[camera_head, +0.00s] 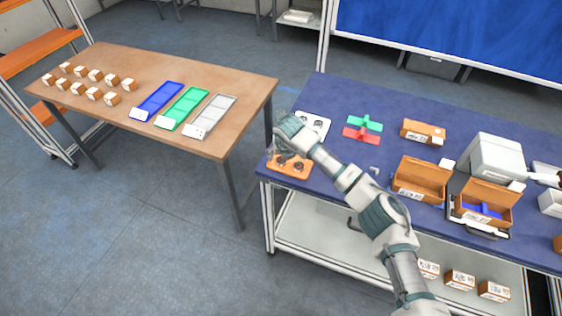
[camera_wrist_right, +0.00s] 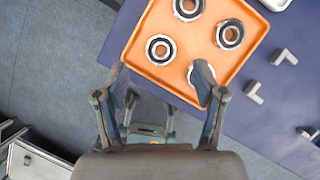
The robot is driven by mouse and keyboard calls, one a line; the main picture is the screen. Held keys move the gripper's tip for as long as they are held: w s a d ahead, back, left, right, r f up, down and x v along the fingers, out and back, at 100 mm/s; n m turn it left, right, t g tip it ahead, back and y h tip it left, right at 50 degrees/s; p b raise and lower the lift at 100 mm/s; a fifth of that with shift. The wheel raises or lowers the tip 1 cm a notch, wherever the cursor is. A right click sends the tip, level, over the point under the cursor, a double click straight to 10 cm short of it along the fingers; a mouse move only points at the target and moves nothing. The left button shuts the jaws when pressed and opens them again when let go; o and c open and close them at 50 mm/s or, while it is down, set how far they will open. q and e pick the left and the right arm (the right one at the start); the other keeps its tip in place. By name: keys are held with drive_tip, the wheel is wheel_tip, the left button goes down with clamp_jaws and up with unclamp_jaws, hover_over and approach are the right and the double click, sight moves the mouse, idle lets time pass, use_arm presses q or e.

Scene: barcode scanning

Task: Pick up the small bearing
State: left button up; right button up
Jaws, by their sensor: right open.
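Several ring-shaped bearings with dark and silver rings lie on an orange tray (camera_wrist_right: 140,52) in the right wrist view. One bearing (camera_wrist_right: 160,50) lies just ahead of the gap between my right fingertips. Another bearing (camera_wrist_right: 201,72) is partly hidden by the right-hand finger. Two more, a bearing (camera_wrist_right: 230,34) and a bearing (camera_wrist_right: 188,6), lie farther up the tray. My right gripper (camera_wrist_right: 163,82) is open and empty over the tray's edge. In the head view the orange tray (camera_head: 290,172) sits at the blue table's left corner, below my right gripper (camera_head: 281,152). My left gripper is out of view.
A white tray (camera_head: 325,121) with dark parts lies just behind the orange one. Green and red pieces (camera_head: 362,130), open cardboard boxes (camera_head: 420,180) and a grey device (camera_head: 496,156) stand to the right. Small metal brackets (camera_wrist_right: 283,57) lie beside the orange tray. A wooden table (camera_head: 215,70) stands left.

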sight(281, 160)
drive_tip(key=x, duration=0.2)
drive_tip(key=shift+f, duration=0.35)
drive_tip(key=shift+b+x, duration=0.3)
drive_tip(key=shift+x, duration=0.95)
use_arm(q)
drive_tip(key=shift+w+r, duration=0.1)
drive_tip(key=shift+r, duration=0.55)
use_arm(e)
drive_tip(key=c, duration=1.3)
